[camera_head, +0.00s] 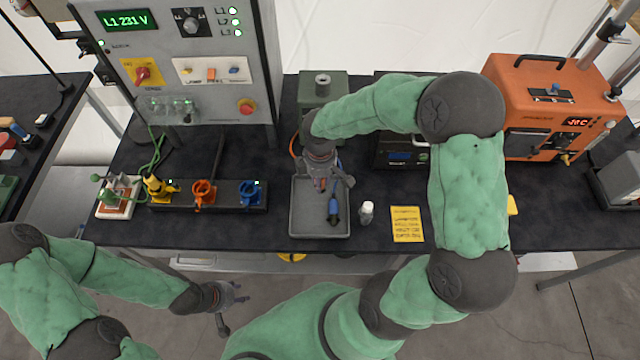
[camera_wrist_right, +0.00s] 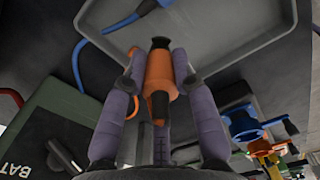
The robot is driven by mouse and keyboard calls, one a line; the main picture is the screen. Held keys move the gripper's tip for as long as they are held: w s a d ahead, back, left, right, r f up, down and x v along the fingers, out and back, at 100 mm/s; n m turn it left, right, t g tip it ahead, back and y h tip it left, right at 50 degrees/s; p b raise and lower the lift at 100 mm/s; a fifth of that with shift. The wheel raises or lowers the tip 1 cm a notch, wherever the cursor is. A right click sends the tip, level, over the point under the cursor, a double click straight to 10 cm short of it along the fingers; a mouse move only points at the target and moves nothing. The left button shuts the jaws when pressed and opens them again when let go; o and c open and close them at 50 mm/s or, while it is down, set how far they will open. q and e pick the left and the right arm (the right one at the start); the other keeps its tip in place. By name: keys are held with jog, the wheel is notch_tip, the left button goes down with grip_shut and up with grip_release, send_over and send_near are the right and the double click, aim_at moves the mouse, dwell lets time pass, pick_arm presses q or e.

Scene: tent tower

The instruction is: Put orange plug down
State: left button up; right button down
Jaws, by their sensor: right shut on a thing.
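The orange plug (camera_wrist_right: 160,75) is held between the fingers of my right gripper (camera_wrist_right: 158,62) in the right wrist view, with the grey tray (camera_wrist_right: 235,55) behind it. In the head view my right gripper (camera_head: 325,180) is over the back part of the tray (camera_head: 296,215), and the plug is mostly hidden there. I cannot tell whether the plug touches the tray. A blue plug (camera_head: 334,211) lies in the tray; its cable shows in the wrist view (camera_wrist_right: 90,42). My left gripper (camera_head: 232,306) is open and empty, low in front of the table.
Left of the tray is a strip with yellow (camera_head: 155,187), orange (camera_head: 203,192) and blue (camera_head: 250,192) connectors. A small white bottle (camera_head: 366,211) and a yellow note (camera_head: 407,224) are right of the tray. A grey-green box (camera_head: 322,88) stands behind it.

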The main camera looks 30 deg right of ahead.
jog(key=shift+f, duration=0.95)
jog(key=shift+f+b, duration=0.2)
jog(key=shift+b, duration=0.1)
jog(key=c, duration=1)
grip_release()
jog(key=shift+r, duration=0.15)
jog(key=shift+r, duration=0.3)
notch_tip(320, 180, up, 12)
jog(key=p, duration=0.3)
jog(key=shift+f, duration=0.25)
